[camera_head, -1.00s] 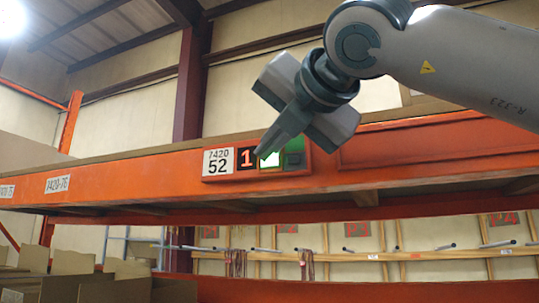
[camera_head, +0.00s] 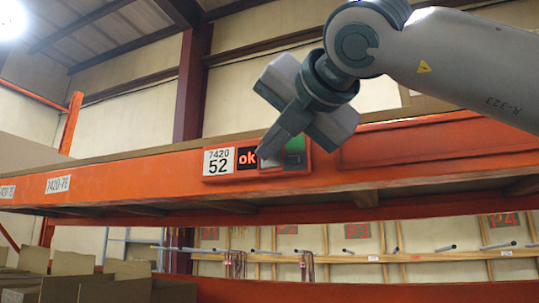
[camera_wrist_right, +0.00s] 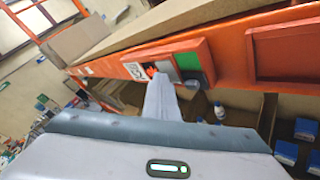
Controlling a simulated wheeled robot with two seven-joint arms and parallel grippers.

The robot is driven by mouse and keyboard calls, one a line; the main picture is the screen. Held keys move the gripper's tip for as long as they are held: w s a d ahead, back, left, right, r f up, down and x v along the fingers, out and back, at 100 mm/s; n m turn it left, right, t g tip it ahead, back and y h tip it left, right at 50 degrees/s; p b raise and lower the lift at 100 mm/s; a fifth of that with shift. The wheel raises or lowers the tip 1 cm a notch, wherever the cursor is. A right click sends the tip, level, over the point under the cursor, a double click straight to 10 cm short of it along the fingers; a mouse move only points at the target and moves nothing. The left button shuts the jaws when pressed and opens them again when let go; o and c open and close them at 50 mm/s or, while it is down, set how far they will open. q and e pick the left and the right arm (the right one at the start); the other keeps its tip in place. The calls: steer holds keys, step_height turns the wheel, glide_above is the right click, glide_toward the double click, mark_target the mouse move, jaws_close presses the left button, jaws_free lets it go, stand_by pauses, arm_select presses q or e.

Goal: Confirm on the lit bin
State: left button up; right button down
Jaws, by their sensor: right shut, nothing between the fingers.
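The bin's light module (camera_head: 257,158) is a red box on the orange shelf beam. It carries a white label reading 7420 52, a small display (camera_head: 247,157) showing "ok" in red on black, and a green area (camera_head: 294,157) at its right. My right gripper (camera_head: 268,152) is shut and empty, its fingertips over the middle of the module, at or very near its button. The fingertips hide most of that button. In the right wrist view the fingers (camera_wrist_right: 161,97) reach to the module (camera_wrist_right: 180,62), beside its green part. My left gripper is not in view.
The orange beam (camera_head: 400,182) runs across the view, with another label reading 7420-76 (camera_head: 58,184) to the left. Cardboard bins (camera_head: 75,262) stand lower left. A rail with several hooks (camera_head: 420,256) lies below and behind the beam.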

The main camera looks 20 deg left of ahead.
steer(key=shift+s+b, duration=0.6)
steer(key=shift+s, duration=0.1)
steer(key=s+b, duration=0.3)
steer(key=s, duration=0.2)
steer(key=shift+d, duration=0.2)
stand_by(1.1)
